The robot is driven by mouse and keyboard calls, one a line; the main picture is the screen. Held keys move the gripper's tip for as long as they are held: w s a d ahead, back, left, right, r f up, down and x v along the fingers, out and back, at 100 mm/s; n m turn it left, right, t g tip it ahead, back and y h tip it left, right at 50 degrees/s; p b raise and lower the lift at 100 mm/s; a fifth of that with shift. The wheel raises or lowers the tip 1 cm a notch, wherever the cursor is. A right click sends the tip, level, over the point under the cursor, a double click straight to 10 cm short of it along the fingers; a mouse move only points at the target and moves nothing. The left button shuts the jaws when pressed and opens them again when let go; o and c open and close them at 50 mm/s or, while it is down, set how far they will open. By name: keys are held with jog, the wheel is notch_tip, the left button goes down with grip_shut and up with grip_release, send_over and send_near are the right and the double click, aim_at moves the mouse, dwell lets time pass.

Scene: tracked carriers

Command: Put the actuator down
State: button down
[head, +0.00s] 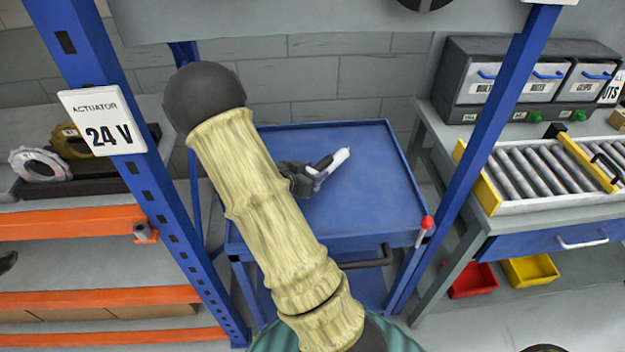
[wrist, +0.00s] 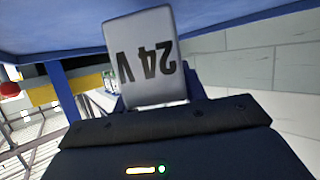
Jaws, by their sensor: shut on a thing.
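My gripper (head: 318,173) is shut on the actuator (head: 341,157), a small white piece that points up and to the right in the head view. In the wrist view the actuator (wrist: 145,60) is a pale block marked "24 V", upside down, between the blue fingers. The actuator is over the blue top of a cart (head: 375,205). I cannot tell whether it touches that top. My arm hides the cart's left part and much of the gripper.
Blue rack posts (head: 480,150) stand on both sides of the cart. The left post bears a sign (head: 101,122) reading "ACTUATOR 24 V". A roller conveyor (head: 540,172) is at right. The visible cart top around the actuator is clear.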

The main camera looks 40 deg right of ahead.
jog(key=shift+f, duration=1.55)
jog(key=shift+f, duration=0.1)
jog(key=c, duration=0.8)
grip_release()
jog(key=v, duration=1.2)
jog(key=shift+p, duration=0.3)
